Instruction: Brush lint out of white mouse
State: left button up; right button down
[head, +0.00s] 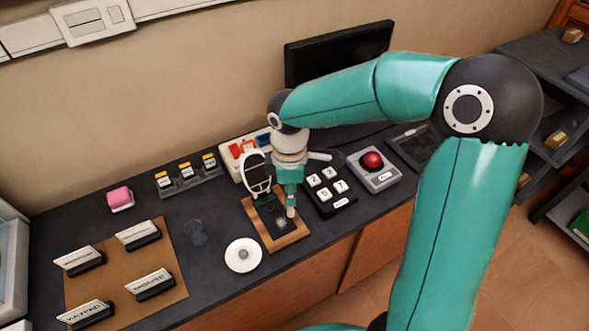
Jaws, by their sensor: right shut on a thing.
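The white mouse (257,173) appears to stand opened up, its white-rimmed shell tilted upright at the back of a wood-framed dark tray (299,234). A greyish patch that looks like lint (281,222) lies on the dark area in front of it. My right gripper (290,165) is above the tray, just right of the shell. It is shut on a small teal brush (291,188), which points down with its pale tip close to the patch. I cannot tell if the tip touches. My left gripper is not in view.
A white round dish (243,255) and a clear cup (195,232) stand left of the tray. A keypad (328,190) and a red button box (373,167) stand right. Label cards stand on a brown mat (89,286). A monitor (335,52) stands behind.

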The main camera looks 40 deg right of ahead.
jog(key=shift+r+p, duration=2.35)
jog(key=shift+r, duration=0.9)
jog(key=shift+w, duration=0.1)
